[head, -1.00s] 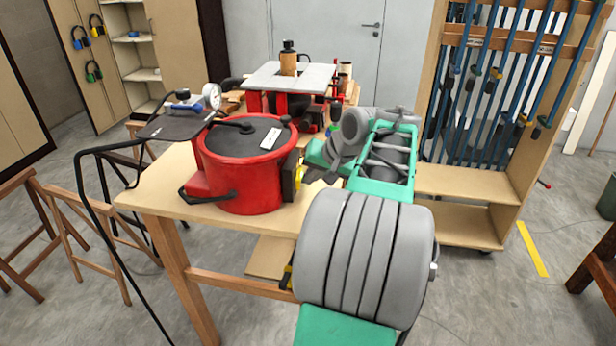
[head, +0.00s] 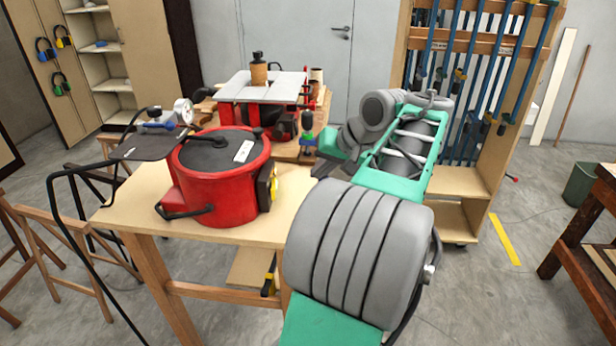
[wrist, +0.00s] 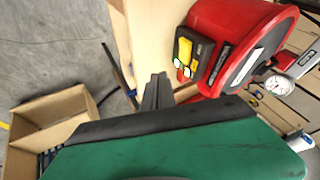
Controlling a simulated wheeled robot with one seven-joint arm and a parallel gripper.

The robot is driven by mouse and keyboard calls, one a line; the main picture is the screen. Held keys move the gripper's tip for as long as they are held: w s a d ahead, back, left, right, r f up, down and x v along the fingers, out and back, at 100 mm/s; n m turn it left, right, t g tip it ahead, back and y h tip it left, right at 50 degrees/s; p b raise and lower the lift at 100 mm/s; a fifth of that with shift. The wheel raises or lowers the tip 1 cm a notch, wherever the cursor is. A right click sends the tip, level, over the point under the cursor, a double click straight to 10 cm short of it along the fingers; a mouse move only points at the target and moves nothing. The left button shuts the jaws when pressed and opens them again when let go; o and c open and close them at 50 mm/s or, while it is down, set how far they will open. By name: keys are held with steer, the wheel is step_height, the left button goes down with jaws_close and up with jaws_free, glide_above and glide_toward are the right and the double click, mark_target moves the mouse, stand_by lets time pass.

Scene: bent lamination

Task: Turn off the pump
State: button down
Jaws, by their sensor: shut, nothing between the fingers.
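The pump is a red round pot-like body (head: 222,178) with a dark lid, standing on the wooden table. A yellow and black control box (head: 266,185) is on its right side. In the wrist view the red body (wrist: 232,20) is at the upper right, and the control box (wrist: 190,52) faces me with a green light and a second pale light or button. My gripper (wrist: 157,78) is shut and empty, pointing at the table below and left of the box, apart from it. In the head view my gripper (head: 324,168) is small and partly hidden by my arm.
A gauge (head: 184,110) and black hose (head: 62,190) are at the pump's left. A clamp rack (head: 455,190) is at the right. Bare tabletop lies right of the pump.

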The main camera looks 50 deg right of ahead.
mark_target(274, 189)
steer(key=shift+s+r, duration=0.25)
steer(key=shift+r, duration=0.1)
steer(key=shift+n+y, duration=0.4)
steer(key=shift+n, duration=0.2)
steer(key=b+x, duration=0.2)
steer(key=x, duration=0.1)
steer(key=b+x, duration=0.1)
steer(key=x, duration=0.2)
steer(key=a+b+x, duration=0.1)
steer(key=b+x, duration=0.1)
steer(key=x, duration=0.1)
steer(key=shift+s+b, duration=0.15)
steer(key=shift+b, duration=0.15)
steer(key=w+a, duration=0.2)
steer(key=w, duration=0.1)
steer(key=shift+a, duration=0.4)
steer(key=shift+d, duration=0.1)
